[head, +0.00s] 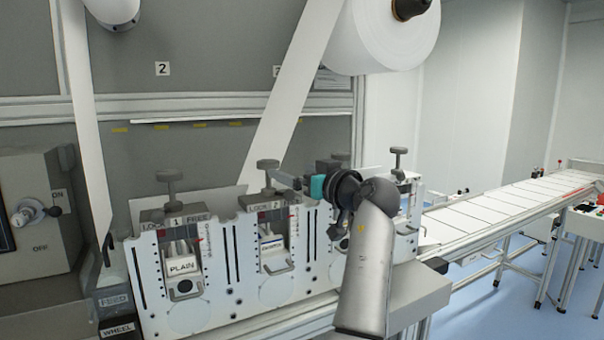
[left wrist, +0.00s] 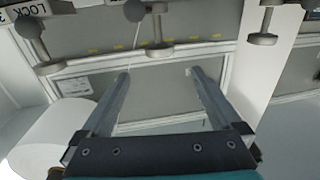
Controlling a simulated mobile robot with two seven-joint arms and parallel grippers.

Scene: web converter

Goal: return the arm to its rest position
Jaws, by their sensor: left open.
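My left arm (head: 362,265) rises from the bottom of the head view, in front of the white machine panel (head: 210,255). Its left gripper (head: 283,179) has a teal band and points left, close to the knob above station 2 (head: 268,168). I cannot tell from the head view whether it touches that knob. In the left wrist view the left gripper (left wrist: 158,76) has its two grey fingers wide apart with nothing between them. The right gripper is in neither view.
A white web strip (head: 290,95) hangs from the large roll (head: 380,35). A conveyor (head: 510,200) runs off to the right.

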